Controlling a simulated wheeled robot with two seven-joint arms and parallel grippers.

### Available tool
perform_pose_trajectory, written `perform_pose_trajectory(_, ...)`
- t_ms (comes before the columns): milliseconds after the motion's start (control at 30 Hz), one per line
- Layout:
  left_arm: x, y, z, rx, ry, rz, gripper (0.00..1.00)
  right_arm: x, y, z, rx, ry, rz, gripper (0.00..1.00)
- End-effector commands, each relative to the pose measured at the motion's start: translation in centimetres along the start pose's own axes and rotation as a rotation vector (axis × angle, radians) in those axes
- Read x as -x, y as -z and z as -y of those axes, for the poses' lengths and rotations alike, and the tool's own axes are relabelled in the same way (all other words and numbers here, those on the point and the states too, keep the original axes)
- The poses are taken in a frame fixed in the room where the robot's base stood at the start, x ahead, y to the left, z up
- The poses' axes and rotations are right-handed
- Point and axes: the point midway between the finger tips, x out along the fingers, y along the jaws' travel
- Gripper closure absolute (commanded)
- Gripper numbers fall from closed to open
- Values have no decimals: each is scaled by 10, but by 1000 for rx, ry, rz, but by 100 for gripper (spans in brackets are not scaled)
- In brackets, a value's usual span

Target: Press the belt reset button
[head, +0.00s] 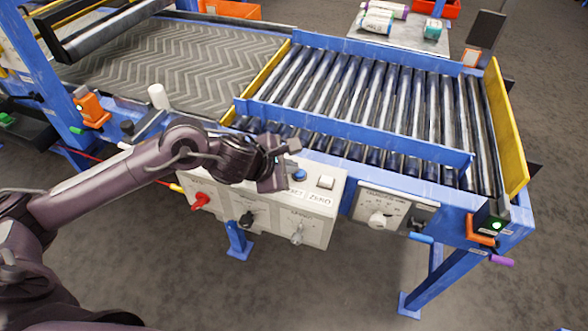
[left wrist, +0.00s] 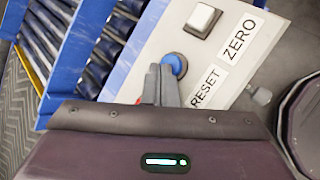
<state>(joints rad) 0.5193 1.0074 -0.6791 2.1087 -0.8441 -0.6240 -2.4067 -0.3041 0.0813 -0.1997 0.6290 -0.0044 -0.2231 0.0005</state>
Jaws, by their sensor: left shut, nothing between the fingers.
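The blue round reset button (head: 299,175) sits on top of the white control box, beside a label of which only the end shows in the head view. In the left wrist view the blue button (left wrist: 175,63) stands next to the RESET label (left wrist: 206,86). My left gripper (head: 284,167) is shut and empty, just left of the button in the head view. In the left wrist view its fingertips (left wrist: 159,72) are right beside the button and overlap its edge. I cannot tell whether they touch it. My right gripper is not in view.
A white square ZERO button (head: 326,182) is close to the right of the blue one. A red knob (head: 201,201) and other switches are on the box front. The blue rail (head: 350,135) of the roller conveyor (head: 370,100) runs behind the box.

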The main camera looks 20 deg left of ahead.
Motion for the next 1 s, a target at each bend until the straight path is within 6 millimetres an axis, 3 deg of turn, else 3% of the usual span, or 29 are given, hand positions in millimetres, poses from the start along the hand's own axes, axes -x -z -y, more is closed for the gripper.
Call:
perform_pose_trajectory(33, -9, 7, 7, 0, 0, 0, 100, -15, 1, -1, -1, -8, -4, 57)
perform_pose_trajectory(533, -9, 6, 6, 0, 0, 1, 100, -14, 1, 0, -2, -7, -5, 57)
perform_pose_trajectory(1000, -7, -12, 0, 0, 0, 1, 100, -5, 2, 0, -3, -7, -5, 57)
